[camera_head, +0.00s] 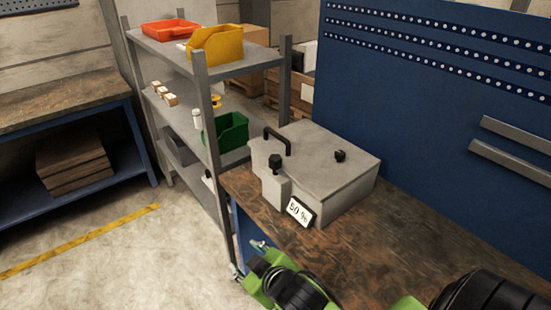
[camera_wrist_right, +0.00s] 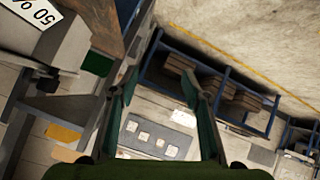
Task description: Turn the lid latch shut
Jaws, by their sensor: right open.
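A grey box with a flat lid (camera_head: 325,150) stands on the brown workbench. A black knob (camera_head: 275,163) sits on a raised grey block at the box's front left. A smaller black knob (camera_head: 340,156) is on the lid; I cannot tell for certain which is the latch. A black bar handle (camera_head: 277,138) rises at the lid's left edge. A tilted sign reading "50 %" (camera_head: 299,211) is on the front; it also shows in the right wrist view (camera_wrist_right: 32,12). My right gripper (camera_head: 248,260) is open and empty, below and in front of the box, apart from it.
The workbench top (camera_head: 400,250) is clear right of the box. A metal shelf (camera_head: 208,110) with a yellow bin (camera_head: 216,45), an orange tray (camera_head: 170,29) and a green bin (camera_head: 228,132) stands close on the left. A blue perforated panel (camera_head: 430,90) rises behind.

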